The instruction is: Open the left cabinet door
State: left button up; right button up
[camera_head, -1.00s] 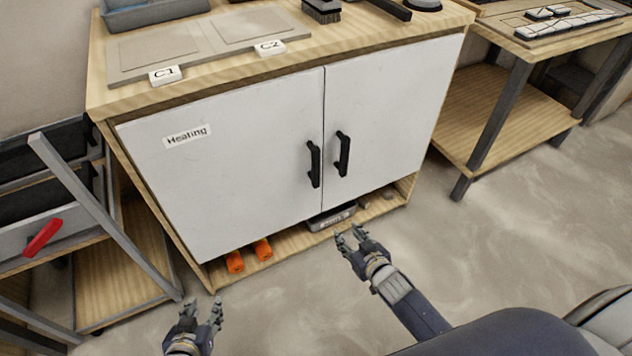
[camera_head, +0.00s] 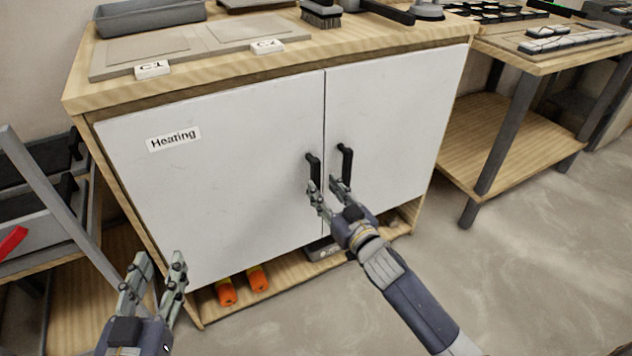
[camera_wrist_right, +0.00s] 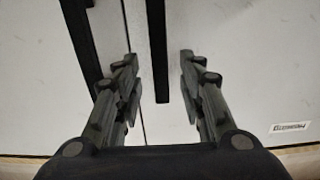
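The left cabinet door (camera_head: 215,180) is white, labelled "Heating", and shut flush with the right door (camera_head: 395,120). Its black vertical handle (camera_head: 313,167) is near the middle seam, with its lower part hidden behind my fingers in the head view. My right gripper (camera_head: 325,188) is open and empty, in front of the handles. In the right wrist view, the left door's handle (camera_wrist_right: 158,50) lines up between the open fingers (camera_wrist_right: 157,75); contact cannot be told. My left gripper (camera_head: 160,268) is open and empty, in front of the cabinet's lower left corner.
The right door's handle (camera_head: 346,165) is close beside my right gripper. Orange cylinders (camera_head: 242,287) lie on the bottom shelf under the doors. A drawer rack (camera_head: 40,215) stands at the left, another table (camera_head: 540,60) at the right. Floor at the right is clear.

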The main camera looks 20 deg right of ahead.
aim_at(318, 181)
jog(key=w, duration=0.2)
jog(key=w+b, duration=0.1)
jog(key=w, duration=0.1)
jog(key=shift+w+a+f, duration=0.1)
jog(key=shift+a, duration=0.25)
pick_arm(q)
notch_tip(318, 181, up, 6)
jog(key=t+h, duration=0.1)
jog(key=t, duration=0.2)
jog(key=shift+s+d+r+t, duration=0.2)
jog(key=shift+d+t, duration=0.1)
jog(key=shift+d, duration=0.1)
pick_arm(e)
jog(key=shift+w+a, duration=0.1)
jog(key=shift+w, duration=0.35)
jog(key=shift+c, duration=0.6)
grip_shut()
